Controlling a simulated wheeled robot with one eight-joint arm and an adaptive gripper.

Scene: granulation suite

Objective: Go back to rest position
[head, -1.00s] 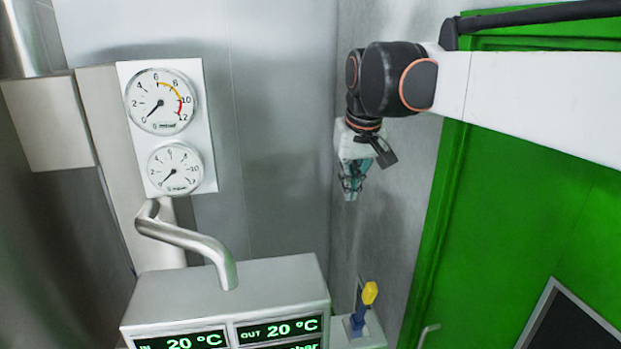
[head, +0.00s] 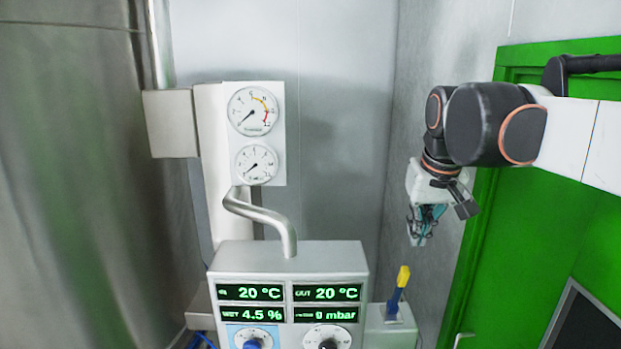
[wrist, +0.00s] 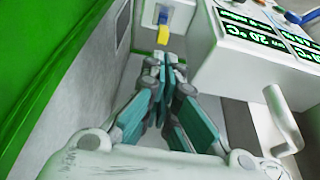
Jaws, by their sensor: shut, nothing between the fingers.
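My gripper (head: 418,232) hangs from my raised arm at the right of the head view, fingers pointing down. It is in the air in front of the grey wall, beside the green door. In the wrist view its teal-padded fingers (wrist: 160,92) are together and hold nothing. The gripper is apart from the control panel and from the yellow-tipped blue lever below it.
The control panel (head: 288,262) has lit displays and dials. A bent metal pipe (head: 262,215) and two round gauges (head: 254,135) are above it. The yellow-tipped lever (head: 400,285) stands on a small box at right. The green door (head: 530,210) is behind my arm.

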